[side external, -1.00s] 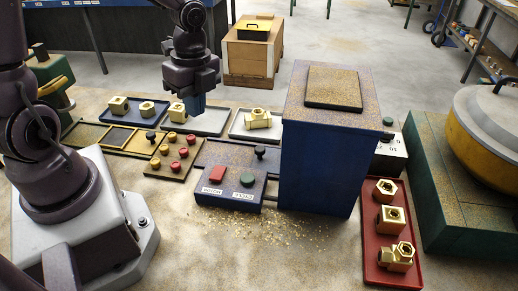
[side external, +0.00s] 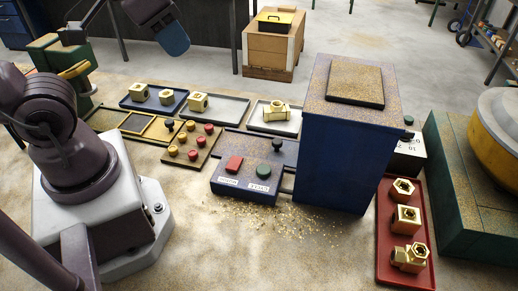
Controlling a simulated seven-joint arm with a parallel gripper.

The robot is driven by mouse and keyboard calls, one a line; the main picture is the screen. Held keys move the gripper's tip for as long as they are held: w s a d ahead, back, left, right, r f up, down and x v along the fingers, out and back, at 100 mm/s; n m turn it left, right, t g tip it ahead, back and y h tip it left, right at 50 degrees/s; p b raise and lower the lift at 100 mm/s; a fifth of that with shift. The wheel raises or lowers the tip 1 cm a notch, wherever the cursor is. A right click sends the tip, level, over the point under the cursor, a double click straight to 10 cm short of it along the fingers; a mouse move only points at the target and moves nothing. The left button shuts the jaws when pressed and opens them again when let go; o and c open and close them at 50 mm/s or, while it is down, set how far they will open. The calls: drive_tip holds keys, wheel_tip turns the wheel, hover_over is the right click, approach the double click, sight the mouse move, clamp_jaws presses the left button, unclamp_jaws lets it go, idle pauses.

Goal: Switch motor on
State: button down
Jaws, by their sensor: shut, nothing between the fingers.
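A blue control box (side external: 229,194) stands on the floor left of the tall blue cabinet. On its top are a red switch (side external: 234,163) above the label that seems to read MOTOR (side external: 228,182), a round green button (side external: 264,171) above the CYCLE label (side external: 260,187), and a black knob (side external: 277,145) at the back. I cannot tell whether the red switch is on or off. My gripper (side external: 174,42) is at the top left of centre, tilted, with its blue fingers shut and empty. It is well above and behind the control box, touching nothing.
The tall blue cabinet (side external: 340,160) stands close right of the box. Trays with brass fittings (side external: 197,103) and a board of red and yellow knobs (side external: 192,150) lie behind and left. A red tray (side external: 392,268) of fittings is at right. Floor in front holds brass chips.

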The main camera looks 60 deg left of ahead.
drive_tip(key=w+f+n+g, duration=0.4)
drive_tip(key=f+n, duration=0.1)
drive_tip(key=f, duration=0.2)
drive_tip(key=n+g+h, duration=0.1)
drive_tip(key=n+g, duration=0.1)
drive_tip(key=n, duration=1.3)
hover_over(232, 167)
drive_tip(key=a, duration=0.2)
wheel_tip(232, 167, down, 8)
drive_tip(key=w+n, duration=0.2)
drive_tip(key=n, duration=0.5)
drive_tip(key=f, duration=0.4)
drive_tip(key=s+d+f, duration=0.1)
drive_tip(key=f, duration=0.8)
drive_tip(key=shift+s+d+f, duration=0.35)
drive_tip(key=shift+s+f, duration=0.05)
